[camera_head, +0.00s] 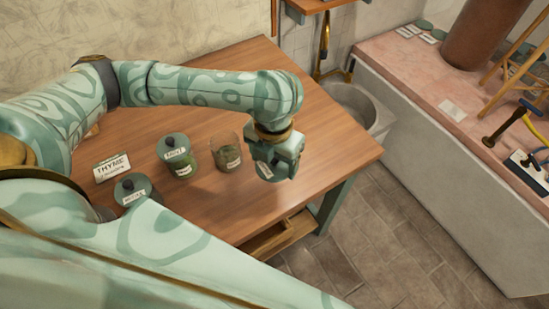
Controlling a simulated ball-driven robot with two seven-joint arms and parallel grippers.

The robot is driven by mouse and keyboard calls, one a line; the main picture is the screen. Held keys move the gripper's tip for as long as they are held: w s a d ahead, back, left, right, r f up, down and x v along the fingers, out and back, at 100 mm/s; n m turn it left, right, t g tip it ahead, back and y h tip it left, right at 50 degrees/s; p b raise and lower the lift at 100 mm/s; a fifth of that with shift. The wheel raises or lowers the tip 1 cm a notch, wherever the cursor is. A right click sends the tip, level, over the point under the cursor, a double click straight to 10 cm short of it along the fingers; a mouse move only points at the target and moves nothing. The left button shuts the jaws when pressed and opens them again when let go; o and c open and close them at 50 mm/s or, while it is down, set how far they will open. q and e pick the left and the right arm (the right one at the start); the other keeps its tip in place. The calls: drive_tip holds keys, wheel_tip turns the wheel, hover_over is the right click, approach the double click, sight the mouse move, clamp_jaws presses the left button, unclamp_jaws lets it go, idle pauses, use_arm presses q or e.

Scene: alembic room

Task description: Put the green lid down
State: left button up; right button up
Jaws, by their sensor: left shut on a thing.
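My left gripper (276,155) reaches over the right part of the wooden table and points down. It is shut on the green lid (265,171), which shows only in part below the fingers, with a pale label on it. The gripper hides most of the lid, and I cannot tell whether it touches the tabletop. An open glass jar (227,155) with a label stands just left of the gripper, apart from it. My right gripper is not in view.
Two jars with green lids, one in the middle (175,145) and one nearer (133,187), stand on the table (225,205). A card reading "THYME" (112,167) stands left. The table is clear right of the gripper. A grey basin (358,105) stands beyond.

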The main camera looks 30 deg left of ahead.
use_arm(q)
drive_tip(key=w+a+f+b, duration=0.1)
drive_tip(key=w+f, duration=0.1)
drive_tip(key=w+a+f+b, duration=0.1)
drive_tip(key=w+f, duration=0.1)
drive_tip(key=w+a+f+b, duration=0.1)
drive_tip(key=w+f+b, duration=0.1)
drive_tip(key=f, duration=0.1)
drive_tip(key=shift+w+a, duration=0.25)
drive_tip(key=shift+a, duration=0.05)
drive_tip(key=f, duration=0.1)
drive_tip(key=f+b, duration=0.1)
drive_tip(key=f, duration=0.1)
drive_tip(key=shift+w+a+f+b, duration=0.15)
drive_tip(key=shift+w+f+b, duration=0.15)
drive_tip(key=shift+b, duration=0.05)
drive_tip(key=shift+r, duration=0.1)
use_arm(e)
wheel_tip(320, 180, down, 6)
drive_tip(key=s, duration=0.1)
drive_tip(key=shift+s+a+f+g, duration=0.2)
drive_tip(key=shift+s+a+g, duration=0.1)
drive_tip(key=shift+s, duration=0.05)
use_arm(q)
drive_tip(key=o, duration=1)
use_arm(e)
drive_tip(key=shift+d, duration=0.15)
